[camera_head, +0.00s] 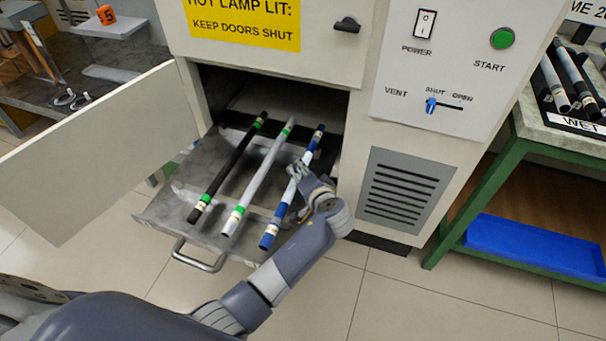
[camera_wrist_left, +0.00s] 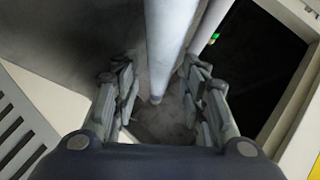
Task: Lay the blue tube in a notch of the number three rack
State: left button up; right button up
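The blue tube (camera_head: 270,233), pale with blue bands, lies rightmost of three tubes on the pulled-out oven tray (camera_head: 165,215). My left gripper (camera_head: 297,172) is over its middle in the head view. In the left wrist view the gripper's fingers (camera_wrist_left: 158,88) stand apart on either side of a pale tube (camera_wrist_left: 167,40), with gaps between fingers and tube. I cannot see from these frames whether the fingertips reach below it. My right gripper is not in view. No rack marked three shows.
A grey tube with green bands (camera_head: 257,178) and a black one (camera_head: 225,172) lie close left of the blue tube. The open oven door (camera_head: 90,150) stands left. A green bench (camera_head: 480,175) at right holds a rack marked WET. An orange 5 tag (camera_head: 106,14) is behind.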

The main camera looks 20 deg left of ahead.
pick_arm(q)
jog(key=shift+r, duration=0.1)
jog(key=shift+s+d+r, duration=0.15)
jog(key=p+v, duration=0.1)
jog(key=v, duration=0.6)
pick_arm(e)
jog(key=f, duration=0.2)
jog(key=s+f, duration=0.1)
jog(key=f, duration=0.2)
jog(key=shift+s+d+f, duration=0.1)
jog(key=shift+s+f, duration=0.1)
